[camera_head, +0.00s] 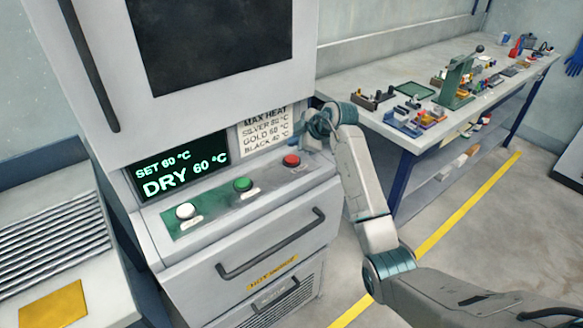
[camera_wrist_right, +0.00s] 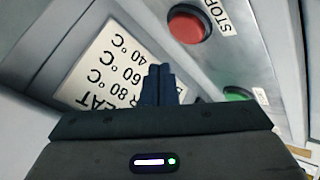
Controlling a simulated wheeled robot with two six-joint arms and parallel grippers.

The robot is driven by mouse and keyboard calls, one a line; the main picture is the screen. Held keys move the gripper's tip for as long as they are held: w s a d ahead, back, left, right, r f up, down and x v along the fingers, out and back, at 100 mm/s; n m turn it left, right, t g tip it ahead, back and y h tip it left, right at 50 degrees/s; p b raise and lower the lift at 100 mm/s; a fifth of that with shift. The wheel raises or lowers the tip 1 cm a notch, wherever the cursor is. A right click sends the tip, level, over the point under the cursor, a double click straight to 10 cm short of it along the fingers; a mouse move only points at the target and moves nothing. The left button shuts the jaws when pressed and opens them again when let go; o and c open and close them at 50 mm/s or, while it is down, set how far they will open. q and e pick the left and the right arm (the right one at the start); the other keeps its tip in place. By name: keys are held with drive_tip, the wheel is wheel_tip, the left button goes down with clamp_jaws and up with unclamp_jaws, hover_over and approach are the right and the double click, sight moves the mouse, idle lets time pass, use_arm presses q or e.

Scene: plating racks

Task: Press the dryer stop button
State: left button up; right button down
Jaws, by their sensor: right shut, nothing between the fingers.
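The dryer's sloped control panel (camera_head: 221,213) carries a red button (camera_head: 291,161), a green button (camera_head: 242,185) and a white button (camera_head: 185,211). In the right wrist view the red button (camera_wrist_right: 188,24) has a STOP label (camera_wrist_right: 220,14) beside it, and the green button (camera_wrist_right: 238,94) is partly cut off by my gripper body. My right gripper (camera_head: 312,132) is above and slightly right of the red button in the head view. Its fingertips (camera_wrist_right: 158,84) are together, empty and apart from the button. My left gripper is not in view.
A display (camera_head: 180,168) reads SET 60 °C, DRY 60 °C. A MAX HEAT notice (camera_head: 264,131) is fixed beside it. A drawer handle (camera_head: 270,250) juts out below. A cluttered workbench (camera_head: 345,85) stands to the right, a slatted unit (camera_head: 50,240) to the left.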

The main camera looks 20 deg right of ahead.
sight(288, 156)
drive_tip(key=shift+f, duration=1.4)
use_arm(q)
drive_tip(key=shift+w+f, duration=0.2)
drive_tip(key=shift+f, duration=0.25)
use_arm(e)
drive_tip(key=shift+f, duration=0.15)
idle(0.3)
drive_tip(key=shift+f, duration=0.3)
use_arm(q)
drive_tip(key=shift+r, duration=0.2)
